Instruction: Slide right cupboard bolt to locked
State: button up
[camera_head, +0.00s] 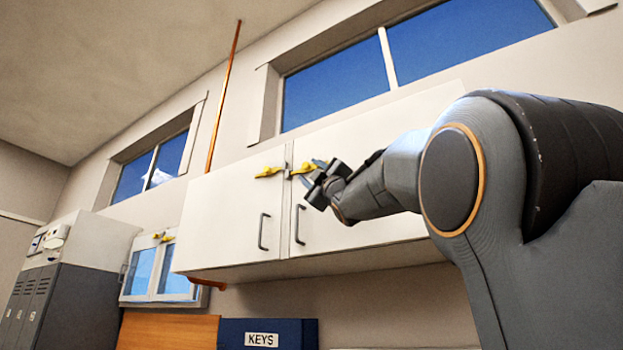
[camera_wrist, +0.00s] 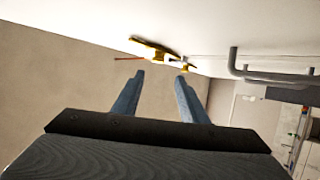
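The white wall cupboard (camera_head: 235,215) has two doors, each with a yellow bolt near its top inner corner. The right bolt (camera_head: 303,168) is on the right door beside the seam, and the left bolt (camera_head: 268,172) is across from it. My gripper (camera_head: 312,172) is at the right bolt's right end in the head view, partly overlapping it. In the wrist view my gripper (camera_wrist: 160,76) has its fingers apart with nothing between them. The nearer, larger yellow piece (camera_wrist: 150,47), apparently the right bolt, lies beyond the fingertips. I cannot tell whether they touch.
Grey bar handles (camera_head: 298,224) stick out from the doors below the bolts. An orange pipe (camera_head: 222,100) runs up the wall behind. A small glazed cabinet (camera_head: 158,268) with yellow bolts, grey lockers (camera_head: 65,300) and a blue KEYS box (camera_head: 267,333) stand lower down.

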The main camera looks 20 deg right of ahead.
aim_at(307, 167)
jog(key=shift+s+f, duration=0.1)
jog(key=shift+s, duration=0.15)
jog(key=shift+d, duration=0.2)
jog(key=shift+d+p+x, duration=0.2)
jog(key=shift+p+x, duration=1)
jog(key=shift+p, duration=0.5)
jog(key=shift+d+p+x, duration=0.2)
jog(key=shift+p+x, duration=1)
jog(key=shift+p, duration=0.45)
jog(key=shift+d+p+x, duration=0.25)
jog(key=shift+p+x, duration=0.95)
jog(key=shift+p, duration=0.5)
jog(key=shift+w+f, duration=0.15)
grip_shut()
